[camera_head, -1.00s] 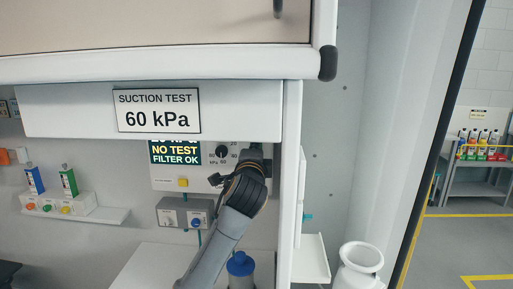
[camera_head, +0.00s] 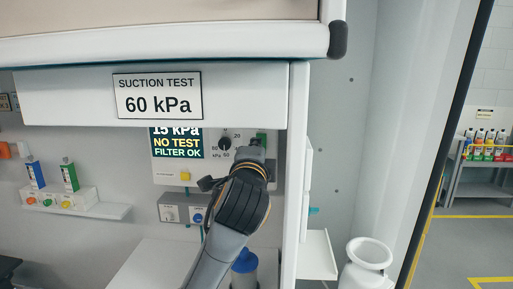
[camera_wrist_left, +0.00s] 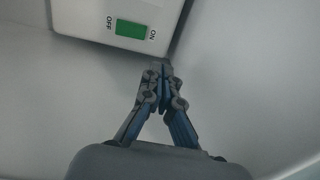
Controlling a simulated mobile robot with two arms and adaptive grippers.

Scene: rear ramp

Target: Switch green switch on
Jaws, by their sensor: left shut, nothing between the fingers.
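The green switch (camera_head: 261,138) is on the right side of the white suction test panel (camera_head: 166,167), just above my left gripper (camera_head: 256,150). In the left wrist view the green switch (camera_wrist_left: 131,29) lies between an OFF label on its left and an ON label on its right. I cannot tell which side is pressed in. My left gripper's closed fingertips (camera_wrist_left: 160,66) are empty, below and right of the switch, near the panel's lower edge and apart from the green face. The panel display (camera_head: 176,142) reads 15 kPa, NO TEST, FILTER OK. My right gripper is out of view.
A dial (camera_head: 225,145) and a yellow button (camera_head: 185,176) are on the same panel. A grey box with knobs (camera_head: 182,213) hangs below. A white side wall (camera_head: 295,170) stands close right of my gripper. A sign board (camera_head: 60,98) overhangs above.

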